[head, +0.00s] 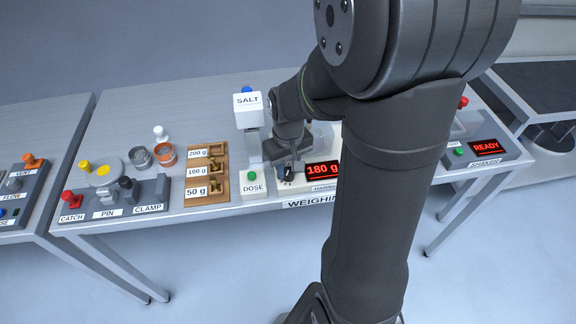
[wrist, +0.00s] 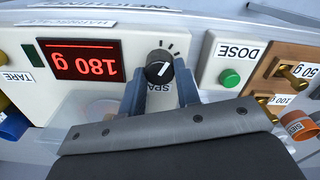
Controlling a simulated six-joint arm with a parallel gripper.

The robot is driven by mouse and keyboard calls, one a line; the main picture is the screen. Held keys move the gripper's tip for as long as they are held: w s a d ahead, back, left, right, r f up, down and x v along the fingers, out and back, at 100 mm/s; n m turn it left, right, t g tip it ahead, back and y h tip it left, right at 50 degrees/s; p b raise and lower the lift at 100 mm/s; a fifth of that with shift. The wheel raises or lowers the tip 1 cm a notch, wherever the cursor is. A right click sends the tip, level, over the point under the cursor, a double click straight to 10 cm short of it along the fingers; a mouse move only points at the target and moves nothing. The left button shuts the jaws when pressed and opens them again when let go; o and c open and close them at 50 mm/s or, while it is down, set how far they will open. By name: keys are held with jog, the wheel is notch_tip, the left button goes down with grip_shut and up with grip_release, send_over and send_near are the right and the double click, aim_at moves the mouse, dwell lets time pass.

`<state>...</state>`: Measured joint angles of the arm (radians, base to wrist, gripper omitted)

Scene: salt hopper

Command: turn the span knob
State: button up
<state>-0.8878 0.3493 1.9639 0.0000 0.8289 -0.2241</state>
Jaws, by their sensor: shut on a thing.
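The span knob (wrist: 159,68) is a small black dial with a white pointer line, set on the pale front panel of the scale. Tick marks show around it, and its label is partly covered by my gripper. My gripper (wrist: 160,88) has its two blue-grey fingers on either side of the knob, shut on it. In the head view the gripper (head: 287,172) is at the scale's front, left of the red display (head: 322,169), and my arm hides part of the scale. The display reads 180 g.
The DOSE box (head: 254,187) with a green button stands just left of the knob. The wooden weight rack (head: 206,173) is further left. The white SALT hopper (head: 248,107) rises behind. A READY panel (head: 485,147) stands at the right.

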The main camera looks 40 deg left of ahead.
aim_at(288, 170)
jog(key=shift+m, duration=0.4)
jog(key=o, duration=1)
jog(key=shift+r, duration=0.1)
notch_tip(288, 170, up, 17)
jog(key=shift+r, duration=0.15)
notch_tip(288, 170, down, 18)
jog(key=shift+r, duration=0.25)
dwell(0.6)
